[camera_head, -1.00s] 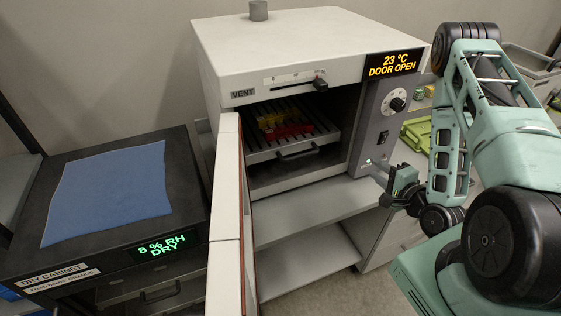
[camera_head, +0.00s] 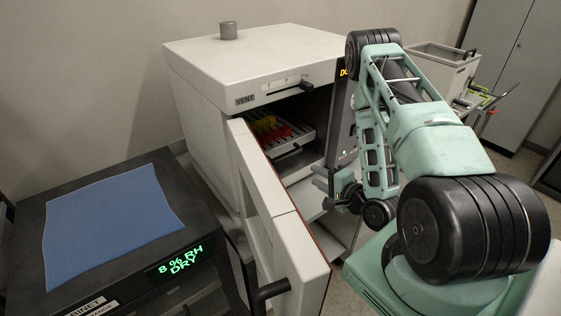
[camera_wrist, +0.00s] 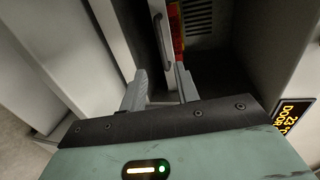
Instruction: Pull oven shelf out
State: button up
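The oven shelf (camera_head: 307,136) is a slatted metal tray inside the open oven (camera_head: 250,65). A red and yellow lattice specimen (camera_head: 268,130) lies on it, and its red edge also shows in the wrist view (camera_wrist: 177,35). The shelf has a dark bar handle (camera_wrist: 162,40) on its front, which shows ahead of my fingers in the wrist view. My gripper (camera_head: 320,179) is in front of the oven opening, right of and below the shelf. In the wrist view my gripper (camera_wrist: 159,82) has its two fingers apart with nothing held; I cannot tell how far the handle is.
The oven door (camera_head: 275,215) stands open at the left, its edge facing me. A dry cabinet (camera_head: 110,235) with a blue mat (camera_head: 115,210) is further left. The display panel (camera_wrist: 292,118) is close on the right in the wrist view. A cart (camera_head: 440,70) stands behind my arm.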

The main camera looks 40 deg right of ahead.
aim_at(284, 158)
jog(key=p+x, duration=0.2)
jog(key=x, duration=1.3)
jog(key=shift+w, duration=0.4)
jog(key=shift+w+f, duration=0.15)
jog(key=shift+w, duration=0.3)
grip_shut()
